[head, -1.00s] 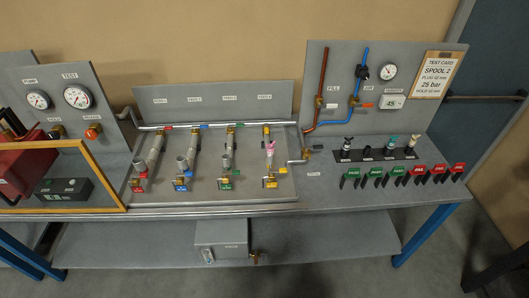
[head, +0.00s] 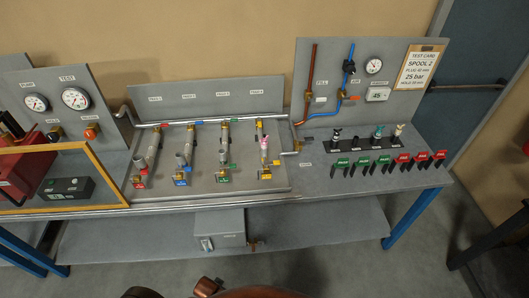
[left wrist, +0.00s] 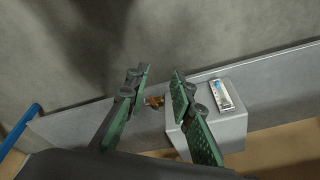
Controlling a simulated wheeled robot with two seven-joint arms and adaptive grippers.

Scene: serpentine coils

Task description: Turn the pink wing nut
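The small pink wing nut (head: 264,142) sits near the upper end of the rightmost inclined pipe spool on the grey panel, above a brass fitting with yellow tags (head: 265,174). Its exact angle is too small to tell. In the left wrist view my left gripper (left wrist: 160,78) is open, with its two green-padded fingers apart and nothing between them. It points toward the floor and the grey box, and the wing nut is not in that view. Neither gripper shows in the head view, and my right gripper is not in view.
Three similar pipe spools stand left of the pink one. A yellow-framed guard (head: 122,190) stands left. A grey box (head: 220,228) with a brass valve sits on the lower shelf.

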